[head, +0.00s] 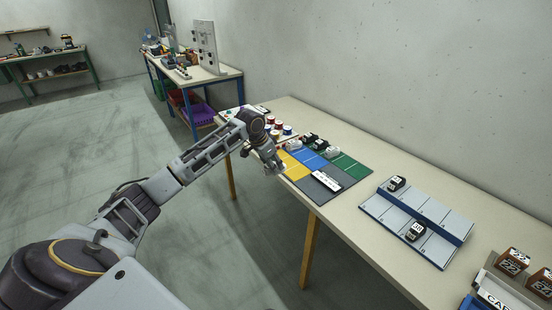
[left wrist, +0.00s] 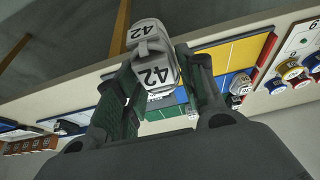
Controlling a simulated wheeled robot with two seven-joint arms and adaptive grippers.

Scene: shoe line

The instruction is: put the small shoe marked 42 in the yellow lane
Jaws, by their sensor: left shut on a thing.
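The small shoe marked 42 (left wrist: 152,62) is light grey and white, with its number on two faces in the left wrist view. My left gripper (left wrist: 163,76) is shut on it, a finger on each side. In the head view, my left gripper (head: 276,168) is at the front edge of the lane mat, beside the yellow lane (head: 295,170). The shoe is mostly hidden there. The yellow lane also shows in the left wrist view (left wrist: 211,60), just beyond the right finger. I cannot tell the exact height above the table. My right gripper is not in view.
The mat also has a blue lane (head: 313,159), a green lane (head: 350,168) and a dark grey strip with a white label (head: 326,181). Several small shoes stand at its back edge. A grey-blue rack (head: 440,249) with two black shoes lies to the right; coloured pots (head: 270,120) stand left.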

